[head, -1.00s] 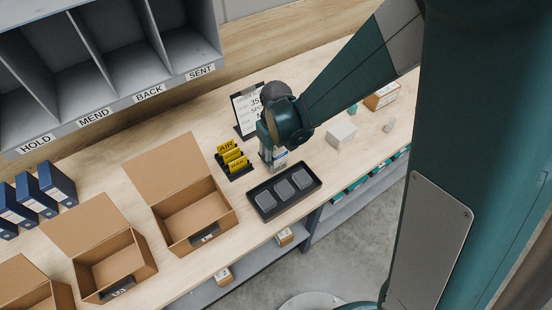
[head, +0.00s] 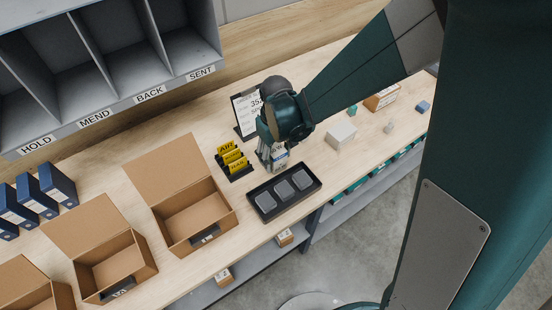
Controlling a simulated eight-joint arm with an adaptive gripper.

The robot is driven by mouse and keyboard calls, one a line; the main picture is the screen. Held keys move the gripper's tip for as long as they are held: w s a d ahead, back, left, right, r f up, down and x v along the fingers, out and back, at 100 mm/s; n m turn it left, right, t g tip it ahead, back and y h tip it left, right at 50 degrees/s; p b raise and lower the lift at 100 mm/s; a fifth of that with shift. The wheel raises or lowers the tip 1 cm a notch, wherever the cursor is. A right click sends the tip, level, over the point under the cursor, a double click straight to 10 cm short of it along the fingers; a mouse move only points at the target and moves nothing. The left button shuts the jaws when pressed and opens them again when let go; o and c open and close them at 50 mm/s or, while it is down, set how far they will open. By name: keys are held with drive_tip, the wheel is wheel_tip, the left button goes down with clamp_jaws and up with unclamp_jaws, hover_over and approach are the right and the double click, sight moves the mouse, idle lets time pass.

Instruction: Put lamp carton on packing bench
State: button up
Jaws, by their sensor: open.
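My gripper (head: 273,160) is open and points down over the packing bench (head: 330,185), just behind a black tray. A small upright white and blue item (head: 281,158) shows at its fingers; I cannot tell whether it stands between them or behind them. No carton is readable as the lamp carton. Candidates are a white box (head: 341,135) on the bench, a brown labelled carton (head: 382,98) at the back right, and two small brown cartons (head: 285,237) (head: 224,278) on the shelf under the bench.
The black tray (head: 264,203) holds grey pads. Open boxes (head: 190,215) (head: 112,268) and blue binders (head: 57,183) fill the left. Grey pigeonholes (head: 135,50) hang behind.

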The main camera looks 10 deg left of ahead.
drive_tip(key=shift+r+p, duration=0.35)
drive_tip(key=shift+r, duration=4.7)
drive_tip(key=shift+d+r, duration=0.4)
drive_tip(key=shift+d, duration=0.1)
drive_tip(key=s+d+r+m+t, duration=0.2)
drive_tip(key=s+d+r+m, duration=0.1)
drive_tip(key=d, duration=0.7)
drive_tip(key=s+d+r+m+t, duration=0.2)
drive_tip(key=s+d+r, duration=0.3)
drive_tip(key=d, duration=0.6)
drive_tip(key=s+d+r+m+t, duration=0.3)
drive_tip(key=d+r, duration=0.4)
drive_tip(key=d, duration=0.4)
drive_tip(key=shift+s+r+m, duration=0.4)
drive_tip(key=shift+s+m, duration=0.1)
drive_tip(key=shift+s, duration=0.05)
drive_tip(key=shift+d, duration=0.1)
